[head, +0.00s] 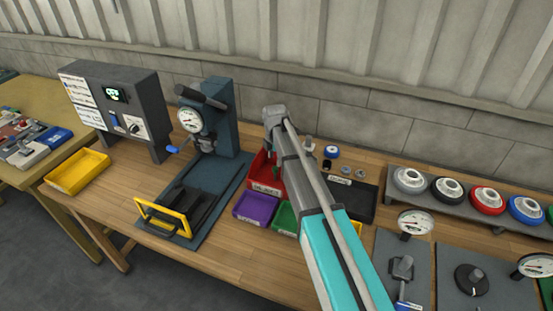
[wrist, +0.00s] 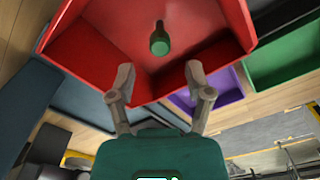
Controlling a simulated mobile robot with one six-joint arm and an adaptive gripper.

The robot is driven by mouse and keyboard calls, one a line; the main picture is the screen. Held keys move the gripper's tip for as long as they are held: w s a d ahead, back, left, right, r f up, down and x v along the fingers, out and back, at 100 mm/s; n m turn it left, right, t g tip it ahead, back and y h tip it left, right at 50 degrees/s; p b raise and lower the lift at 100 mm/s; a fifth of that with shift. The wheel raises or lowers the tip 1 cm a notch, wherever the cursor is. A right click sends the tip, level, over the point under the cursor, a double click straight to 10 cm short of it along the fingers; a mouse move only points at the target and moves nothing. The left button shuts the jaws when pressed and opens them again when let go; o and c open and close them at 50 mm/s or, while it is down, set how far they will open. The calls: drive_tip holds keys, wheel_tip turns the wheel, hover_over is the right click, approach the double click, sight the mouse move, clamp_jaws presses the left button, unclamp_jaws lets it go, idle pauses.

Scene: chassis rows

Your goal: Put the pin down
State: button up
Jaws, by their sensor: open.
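The pin (wrist: 159,40) is a short dark green cylinder with a thin stem. In the wrist view it is inside the red bin (wrist: 95,45), apart from the fingers; whether it rests on the bin floor I cannot tell. My gripper (wrist: 158,82) is open and empty, with its fingertips at the near edge of the red bin. In the head view the red bin (head: 264,176) stands behind my arm, which hides part of it. The pin and my fingertips are hidden there.
A purple bin (head: 255,208) and a green bin (head: 286,219) stand in front of the red bin. A dark tray (head: 362,198) lies to the right. A blue press (head: 222,125) with a yellow guard stands to the left. Coloured round parts sit on a rack at right.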

sight(276, 168)
wheel_tip(276, 168, up, 7)
drive_tip(key=p, duration=0.6)
drive_tip(key=shift+s+d, duration=0.1)
idle(0.7)
drive_tip(key=s+d+m, duration=0.8)
drive_tip(key=s+m, duration=0.4)
drive_tip(key=s+d+m, duration=0.8)
drive_tip(key=s+m, duration=0.4)
drive_tip(key=s, duration=0.1)
